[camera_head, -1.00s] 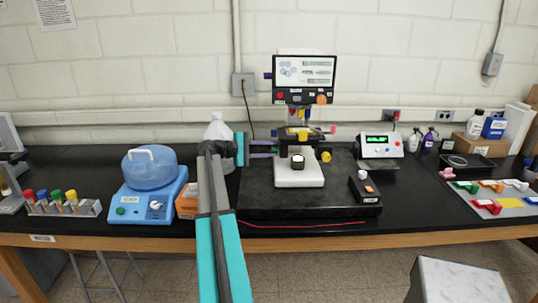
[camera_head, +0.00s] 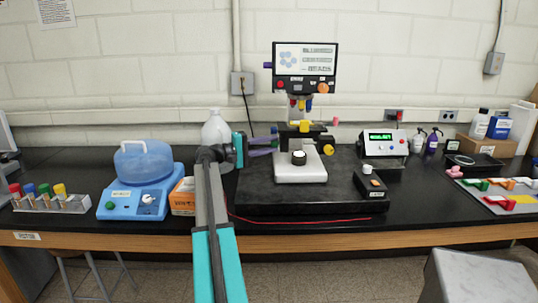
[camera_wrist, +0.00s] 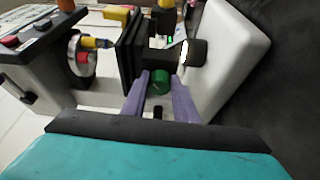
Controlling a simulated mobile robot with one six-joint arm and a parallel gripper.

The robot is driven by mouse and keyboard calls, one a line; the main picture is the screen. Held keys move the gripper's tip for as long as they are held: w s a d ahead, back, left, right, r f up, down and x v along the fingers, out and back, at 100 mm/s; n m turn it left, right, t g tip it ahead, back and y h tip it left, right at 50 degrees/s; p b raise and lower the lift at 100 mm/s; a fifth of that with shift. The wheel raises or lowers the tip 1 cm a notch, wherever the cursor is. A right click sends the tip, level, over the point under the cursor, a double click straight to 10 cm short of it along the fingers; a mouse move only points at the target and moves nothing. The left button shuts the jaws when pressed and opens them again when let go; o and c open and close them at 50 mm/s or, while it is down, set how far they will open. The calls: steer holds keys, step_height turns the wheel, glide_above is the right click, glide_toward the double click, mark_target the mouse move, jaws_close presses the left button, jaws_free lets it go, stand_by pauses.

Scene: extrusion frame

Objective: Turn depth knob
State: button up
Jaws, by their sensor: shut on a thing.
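A microscope-like instrument with a screen (camera_head: 305,62) on top stands on a black slab (camera_head: 300,203) on the bench. Its white base (camera_head: 301,170) carries a small dark round part with a white top. A green knob (camera_wrist: 160,82) on its side shows in the wrist view, between the purple fingers of my gripper (camera_wrist: 161,86). The fingers are shut on this knob. A yellow knob (camera_head: 328,149) sits on the opposite side.
A small black control box (camera_head: 370,182) sits on the slab's right. A white box with a green display (camera_head: 381,143) stands behind it. A clear bottle (camera_head: 216,130) stands close behind my arm. A blue device with a dome (camera_head: 145,180) and an orange box (camera_head: 183,197) are left.

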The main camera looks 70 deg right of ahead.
steer(key=m+b, duration=0.1)
steer(key=b, duration=0.1)
steer(key=m+b, duration=0.1)
steer(key=b, duration=0.1)
steer(key=m+g+b, duration=0.1)
steer(key=b, duration=0.1)
steer(key=shift+d+f+m+h, duration=0.1)
steer(key=shift+d+m+h, duration=0.2)
steer(key=shift+h, duration=0.1)
steer(key=shift+r+m+b, duration=0.2)
steer(key=shift+m+b, duration=0.2)
steer(key=shift+b, duration=0.25)
steer(key=o, duration=1.1)
steer(key=shift+c, duration=0.2)
steer(key=shift+f, duration=0.15)
steer(key=shift+a, duration=0.1)
